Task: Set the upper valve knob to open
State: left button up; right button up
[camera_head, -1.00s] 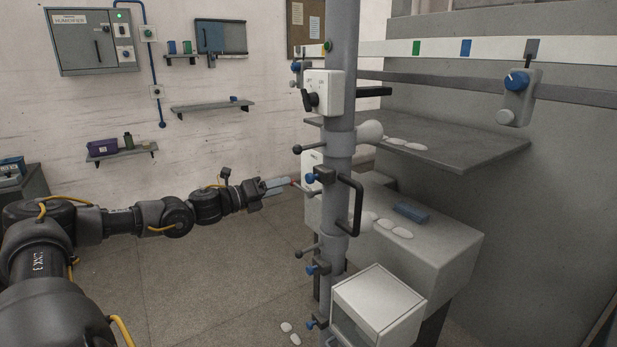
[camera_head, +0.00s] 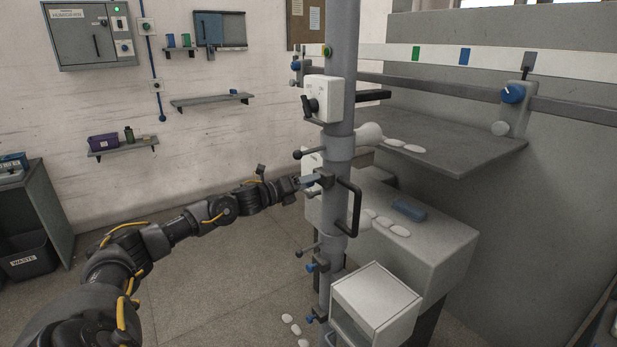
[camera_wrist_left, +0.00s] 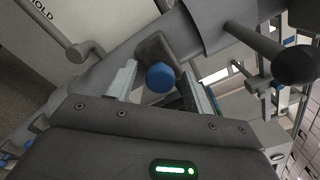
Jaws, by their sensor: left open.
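My left gripper (camera_head: 308,182) reaches in from the left at the grey upright pipe (camera_head: 340,146). In the left wrist view its open fingers (camera_wrist_left: 164,84) stand on either side of a round blue knob (camera_wrist_left: 160,78) on a dark clamp. I cannot tell whether they touch it; nothing looks gripped. Higher on the pipe is a white box (camera_head: 338,98) with a black knob (camera_head: 310,105) and small markings too small to read. Another pale box (camera_head: 309,158) is partly hidden behind the pipe. I cannot tell which knob is the upper valve knob. My right gripper is not in view.
A ball-ended lever (camera_head: 309,153) sticks out above my gripper and a black handle (camera_head: 352,207) stands right of the pipe. The floor to the left is clear.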

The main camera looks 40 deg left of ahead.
pick_arm(q)
jog(key=shift+w+d, duration=0.15)
jog(key=shift+w, duration=0.3)
grip_shut()
